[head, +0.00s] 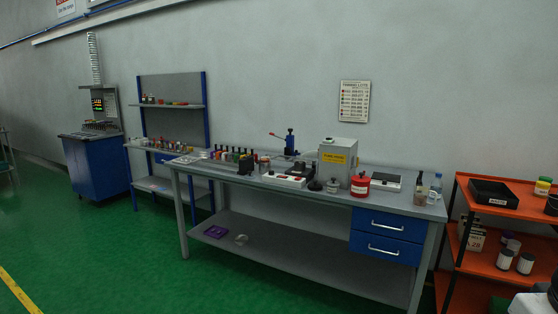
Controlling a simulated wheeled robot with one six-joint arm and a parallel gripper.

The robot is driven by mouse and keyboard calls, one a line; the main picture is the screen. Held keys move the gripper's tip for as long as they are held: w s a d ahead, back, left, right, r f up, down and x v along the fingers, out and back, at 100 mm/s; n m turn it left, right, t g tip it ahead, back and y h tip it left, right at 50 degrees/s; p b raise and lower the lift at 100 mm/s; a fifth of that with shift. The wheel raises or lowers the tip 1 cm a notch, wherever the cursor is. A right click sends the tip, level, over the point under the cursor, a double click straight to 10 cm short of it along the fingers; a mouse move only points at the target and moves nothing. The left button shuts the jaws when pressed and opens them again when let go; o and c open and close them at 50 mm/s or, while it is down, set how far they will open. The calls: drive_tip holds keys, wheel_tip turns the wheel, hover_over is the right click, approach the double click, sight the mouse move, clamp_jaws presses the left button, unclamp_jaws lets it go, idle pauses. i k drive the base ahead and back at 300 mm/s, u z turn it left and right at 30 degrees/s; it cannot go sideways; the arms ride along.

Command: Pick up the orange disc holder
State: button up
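I cannot pick out the orange disc holder for certain in the head view. Several small coloured items stand along the left part of the long grey workbench (230,187), too small to tell apart. More small red, orange and green items lie on the upper shelf (190,106) of the bench behind. My gripper does not show. A white and black shape at the bottom right corner may be part of my arm, but I cannot tell.
The workbench bears a grey box with a yellow label (337,164), a red canister (360,185) and a white mug (420,196). An orange shelf rack (500,213) with a black tray (493,192) stands at the right. The green floor (110,265) is clear at front left.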

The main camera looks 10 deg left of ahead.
sight(222, 151)
drive_tip(key=u, duration=0.5)
drive_tip(key=i, duration=0.9)
drive_tip(key=u, duration=1.15)
drive_tip(key=i, duration=1.85)
drive_tip(key=u, duration=0.25)
drive_tip(key=i, duration=1.9)
drive_tip(key=z, duration=1.2)
drive_tip(key=i, duration=1.5)
drive_tip(key=z, duration=0.85)
